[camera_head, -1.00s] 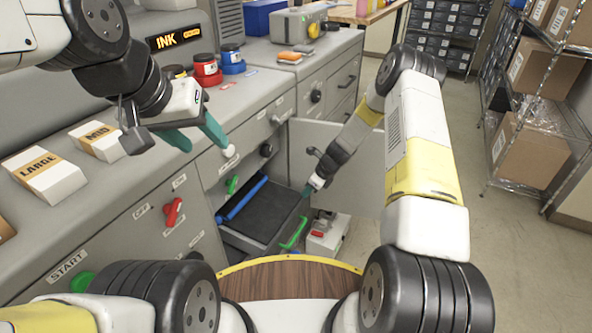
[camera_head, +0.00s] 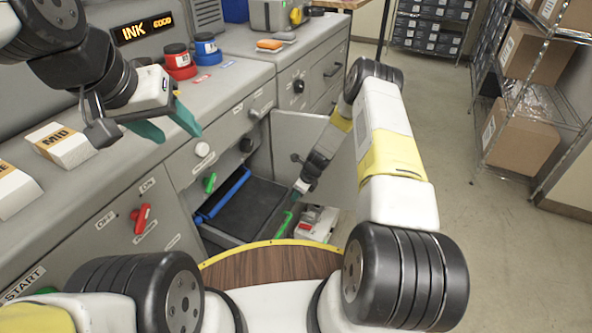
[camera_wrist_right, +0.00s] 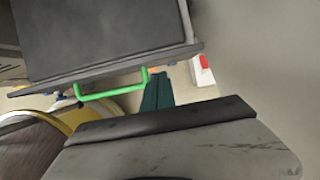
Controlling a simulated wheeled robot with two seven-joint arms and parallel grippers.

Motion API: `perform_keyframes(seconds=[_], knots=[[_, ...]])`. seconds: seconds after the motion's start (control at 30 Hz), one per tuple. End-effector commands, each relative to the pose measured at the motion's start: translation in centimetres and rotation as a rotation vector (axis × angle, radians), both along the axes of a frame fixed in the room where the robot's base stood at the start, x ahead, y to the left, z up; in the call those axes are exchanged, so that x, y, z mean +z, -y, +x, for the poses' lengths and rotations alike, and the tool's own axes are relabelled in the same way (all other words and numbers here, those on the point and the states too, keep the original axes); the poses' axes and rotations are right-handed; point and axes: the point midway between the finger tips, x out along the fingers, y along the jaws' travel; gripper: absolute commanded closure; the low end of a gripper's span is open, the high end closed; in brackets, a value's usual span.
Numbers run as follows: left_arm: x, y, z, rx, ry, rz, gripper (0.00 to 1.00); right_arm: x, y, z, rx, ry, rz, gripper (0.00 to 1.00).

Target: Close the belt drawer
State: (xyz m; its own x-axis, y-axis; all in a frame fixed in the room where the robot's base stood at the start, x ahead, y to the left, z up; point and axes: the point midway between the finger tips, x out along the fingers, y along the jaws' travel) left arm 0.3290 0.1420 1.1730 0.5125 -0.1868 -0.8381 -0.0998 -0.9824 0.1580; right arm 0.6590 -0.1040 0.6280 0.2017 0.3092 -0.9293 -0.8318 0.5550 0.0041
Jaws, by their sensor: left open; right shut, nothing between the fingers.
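The belt drawer (camera_head: 250,211) is pulled out of the grey cabinet, low down. It has a dark bed, a blue bar (camera_head: 224,195) along its inner side and a green handle (camera_head: 285,224) on its front. The drawer (camera_wrist_right: 100,36) and green handle (camera_wrist_right: 112,91) also show in the right wrist view. My right gripper (camera_head: 302,187) is at the drawer's front edge; its teal fingers (camera_wrist_right: 157,91) are shut and empty, just right of the handle. I cannot tell whether they touch the drawer. My left gripper (camera_head: 165,127) is open and empty above the counter's edge.
An open grey cabinet door (camera_head: 318,150) stands behind my right forearm. A white and red box (camera_head: 316,223) is on the floor beside the drawer. Red (camera_head: 179,62) and blue (camera_head: 206,48) ink pots stand on the counter. The floor to the right is clear up to the wire shelf (camera_head: 530,110).

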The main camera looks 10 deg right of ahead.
Motion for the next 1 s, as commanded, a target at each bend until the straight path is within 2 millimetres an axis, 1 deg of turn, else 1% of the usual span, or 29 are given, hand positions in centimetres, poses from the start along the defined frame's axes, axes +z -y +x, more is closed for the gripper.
perform_keyframes(seconds=[0.03,0.2,0.3,0.63,0.7,0.77,1.0], knots=[[0.0,0.0,0.0,0.0,0.0,0.0,0.48,0.3,-1.0,0.7,0.007,0.007,0.0,1.0],[0.0,0.0,0.0,0.0,0.0,0.0,0.48,0.3,-2.3,1.6,0.004,0.005,-0.001,1.0],[0.0,0.0,0.0,0.0,0.0,0.0,0.48,0.3,-2.6,1.7,0.004,0.004,0.0,1.0],[0.0,0.0,0.0,0.0,0.0,0.0,0.48,0.3,-2.7,1.8,0.003,0.004,0.0,1.0],[0.0,0.0,0.0,0.0,0.0,0.0,0.48,0.3,-3.1,2.1,0.004,0.005,0.0,1.0],[0.0,0.0,0.0,0.0,0.0,0.0,0.48,0.3,-3.9,2.6,0.006,0.005,-0.001,1.0],[0.0,0.0,0.0,0.0,0.0,0.0,0.48,0.2,-8.9,5.8,0.008,0.006,0.0,1.0]])
